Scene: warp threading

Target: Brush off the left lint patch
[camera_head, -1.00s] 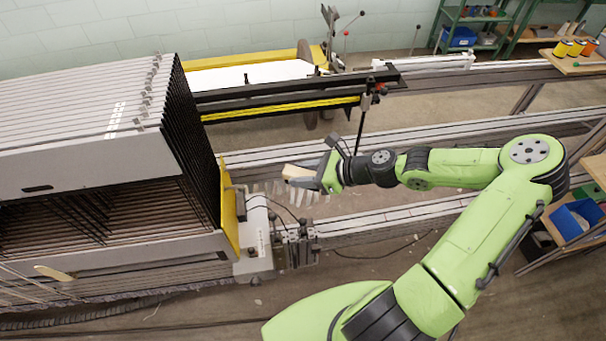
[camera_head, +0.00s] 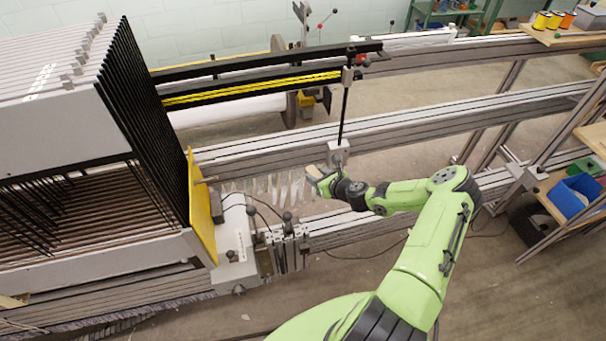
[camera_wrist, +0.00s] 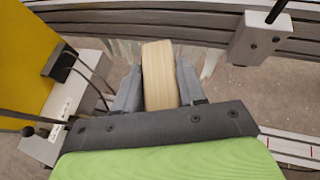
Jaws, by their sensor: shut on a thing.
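My gripper (camera_head: 318,182) is shut on a pale wooden block (camera_wrist: 158,75), which looks like a brush handle. The block sits between both fingers in the wrist view and points away from the palm. Its far end and any bristles cannot be made out. In the head view the gripper is right of the yellow side plate (camera_head: 203,215), above the machine's lower rails. Pale, ragged vertical strips (camera_head: 283,188) show just left of the gripper; I cannot tell whether they are lint. No left lint patch can be clearly picked out.
The frame stack with black bars (camera_head: 150,110) stands at left. A grey mechanism with knobs (camera_head: 288,240) is below left of my gripper. A black upright rod (camera_head: 344,115) ends in a grey block (camera_head: 339,151) close behind it. A blue bin (camera_head: 575,195) is at right.

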